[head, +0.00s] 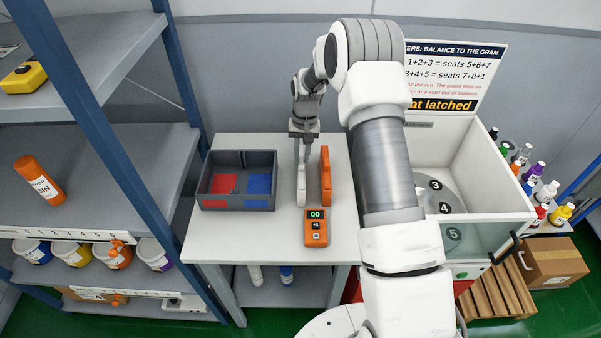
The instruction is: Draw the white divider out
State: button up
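A narrow white upright piece (301,188), which looks like the white divider, stands on the pale table just right of the grey box. My gripper (303,150) points down right above it, with its fingers at the piece's far upper end. The fingers are small and overlap the white piece, so I cannot tell whether they are shut on it. The grey box (238,204) holds a red part at left and a blue part at right.
An orange upright piece (326,176) stands close to the right of the white one. An orange device with a display (316,228) lies in front. My arm covers the table's right side, beside a white-walled bin (490,217). The table's front left is clear.

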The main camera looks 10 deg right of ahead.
grip_shut()
jog(key=shift+r, duration=0.1)
notch_tip(320, 180, up, 8)
jog(key=p, duration=0.4)
jog(key=shift+r, duration=0.15)
dwell(1.7)
jog(key=shift+r, duration=0.1)
dwell(0.4)
jog(key=shift+r+p, duration=0.6)
jog(key=shift+r, duration=0.8)
jog(key=shift+r, duration=0.15)
notch_tip(320, 180, up, 7)
jog(key=p, duration=0.2)
